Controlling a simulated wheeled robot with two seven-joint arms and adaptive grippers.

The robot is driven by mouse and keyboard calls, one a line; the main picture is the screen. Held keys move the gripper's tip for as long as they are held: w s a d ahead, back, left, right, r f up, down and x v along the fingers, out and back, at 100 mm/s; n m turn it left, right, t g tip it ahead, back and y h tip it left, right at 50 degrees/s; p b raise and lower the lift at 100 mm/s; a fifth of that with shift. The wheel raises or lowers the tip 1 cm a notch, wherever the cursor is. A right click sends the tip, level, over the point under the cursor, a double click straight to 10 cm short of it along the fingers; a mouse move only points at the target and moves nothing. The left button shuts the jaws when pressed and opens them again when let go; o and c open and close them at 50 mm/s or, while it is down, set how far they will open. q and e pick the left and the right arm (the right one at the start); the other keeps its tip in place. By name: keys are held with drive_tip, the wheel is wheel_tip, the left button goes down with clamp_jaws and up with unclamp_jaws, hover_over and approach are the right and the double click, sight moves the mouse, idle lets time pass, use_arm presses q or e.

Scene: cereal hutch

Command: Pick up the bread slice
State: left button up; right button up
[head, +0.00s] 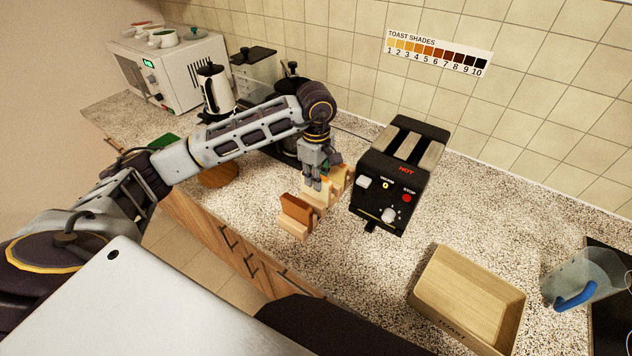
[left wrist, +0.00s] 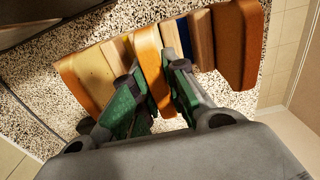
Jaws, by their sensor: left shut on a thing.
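Several bread slices stand upright in a wooden rack (head: 293,233) on the counter, left of the toaster. My left gripper (head: 315,184) reaches down over the rack. In the left wrist view its green-padded fingers (left wrist: 152,78) are shut on the middle bread slice (left wrist: 147,60), one finger on each side. This slice is still between the rack's dividers (left wrist: 201,42). A pale-faced slice (left wrist: 88,75) stands on one side of it and a browner slice (left wrist: 238,42) on the other. In the head view the gripper partly hides the held slice. My right gripper is not in view.
A black toaster (head: 392,178) stands close to the right of the rack. An open wooden box (head: 440,290) and a jug with a blue handle (head: 582,280) are farther right. A kettle (head: 214,90) and a white oven (head: 170,68) stand at the back left.

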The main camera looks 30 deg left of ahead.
use_arm(q)
drive_tip(key=shift+r+b, duration=0.6)
drive_tip(key=shift+r, duration=3.6)
drive_tip(key=shift+r, duration=0.1)
